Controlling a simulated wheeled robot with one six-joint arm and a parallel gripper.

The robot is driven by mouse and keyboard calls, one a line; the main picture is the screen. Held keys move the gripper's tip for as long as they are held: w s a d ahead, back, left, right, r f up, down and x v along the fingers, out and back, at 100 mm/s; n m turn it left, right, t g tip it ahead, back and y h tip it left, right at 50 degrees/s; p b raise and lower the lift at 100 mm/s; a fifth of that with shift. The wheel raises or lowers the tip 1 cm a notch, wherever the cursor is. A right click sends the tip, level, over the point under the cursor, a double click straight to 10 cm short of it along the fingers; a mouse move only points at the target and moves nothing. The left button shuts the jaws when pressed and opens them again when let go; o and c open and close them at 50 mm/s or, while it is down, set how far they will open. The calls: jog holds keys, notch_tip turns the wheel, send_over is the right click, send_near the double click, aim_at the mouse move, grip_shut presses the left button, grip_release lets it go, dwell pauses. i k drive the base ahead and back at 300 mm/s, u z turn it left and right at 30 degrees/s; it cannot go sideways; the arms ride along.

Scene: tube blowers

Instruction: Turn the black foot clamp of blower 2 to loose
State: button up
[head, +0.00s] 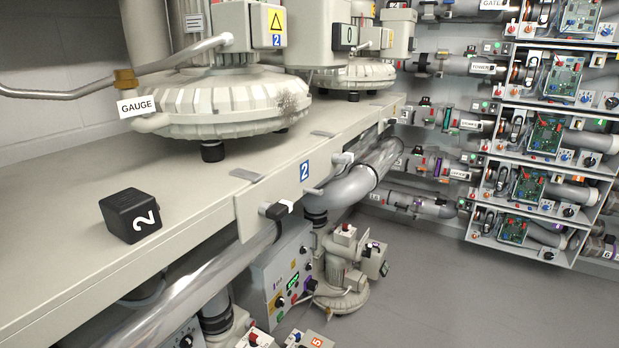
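Blower 2 (215,100), a pale ribbed housing, stands on the bench at the upper left with a yellow-and-blue "2" label (276,28) on its box. A black foot (212,151) shows under its front. On the bench's front edge is a plate with a blue "2" (304,171). My gripper is not in this view.
A "GAUGE" tag (137,106) hangs by the blower. Thick grey pipes (365,180) run below the bench edge. A control box (288,280) stands beneath. Grey floor (440,290) is clear at the right.

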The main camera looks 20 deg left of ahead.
aim_at(276, 211)
jog(key=u, duration=1.45)
jog(key=k, duration=0.7)
jog(key=z, duration=1.1)
jog(key=i, duration=0.5)
